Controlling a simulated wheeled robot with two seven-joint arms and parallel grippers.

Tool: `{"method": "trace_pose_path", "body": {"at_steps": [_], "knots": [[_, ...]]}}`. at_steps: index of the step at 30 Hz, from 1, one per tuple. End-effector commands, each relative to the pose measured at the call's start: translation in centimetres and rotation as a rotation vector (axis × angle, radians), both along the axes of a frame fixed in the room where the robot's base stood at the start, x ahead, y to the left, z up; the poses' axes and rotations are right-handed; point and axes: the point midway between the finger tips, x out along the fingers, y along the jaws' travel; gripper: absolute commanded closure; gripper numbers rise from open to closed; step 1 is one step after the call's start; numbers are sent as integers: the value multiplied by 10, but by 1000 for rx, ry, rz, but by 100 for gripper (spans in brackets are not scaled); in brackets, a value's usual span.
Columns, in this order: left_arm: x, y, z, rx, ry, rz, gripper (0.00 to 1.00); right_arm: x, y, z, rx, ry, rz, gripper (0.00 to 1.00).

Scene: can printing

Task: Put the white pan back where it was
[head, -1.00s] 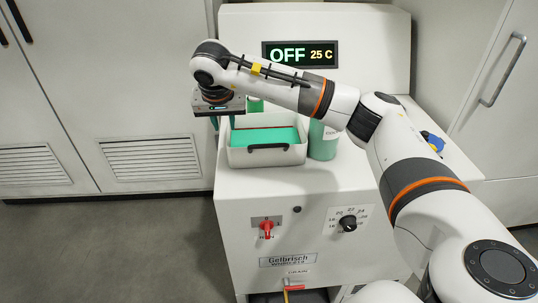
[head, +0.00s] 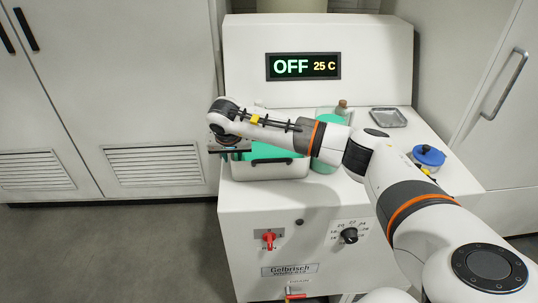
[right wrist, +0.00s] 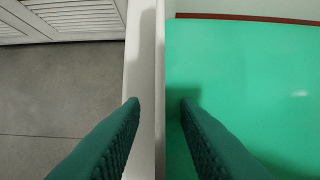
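The white pan (head: 268,172) sits on the left of the machine's top, filled with green liquid, with a dark handle on its front. My right arm crosses above it and hides its back part. My right gripper (head: 228,155) is at the pan's left wall. In the right wrist view its two green fingers (right wrist: 160,103) are apart, one on each side of the pan's pale left wall (right wrist: 160,60), with the green liquid (right wrist: 240,80) under the right finger. Whether they touch the wall cannot be told. My left gripper is not in view.
The machine's display (head: 303,67) reads OFF and 25 C. A green bottle (head: 325,164) stands right of the pan, partly behind my arm. A blue-lidded jar (head: 429,155) and a small metal tray (head: 388,117) are at the right. A red switch (head: 268,240) is on the front.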

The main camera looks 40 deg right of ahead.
Motion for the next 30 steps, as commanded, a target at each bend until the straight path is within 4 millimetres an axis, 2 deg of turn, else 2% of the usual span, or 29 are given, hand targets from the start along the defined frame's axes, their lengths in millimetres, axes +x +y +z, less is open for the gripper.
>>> {"method": "trace_pose_path", "body": {"at_steps": [2, 6, 7, 30], "knots": [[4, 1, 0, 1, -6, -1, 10, 0, 0, 0, 0, 0, 0, 75], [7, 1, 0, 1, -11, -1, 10, 0, 0, 0, 0, 0, 0, 98], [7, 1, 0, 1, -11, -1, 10, 0, 0, 0, 0, 0, 0, 100], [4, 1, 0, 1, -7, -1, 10, 0, 0, 1, 0, 0, 0, 100]]}}
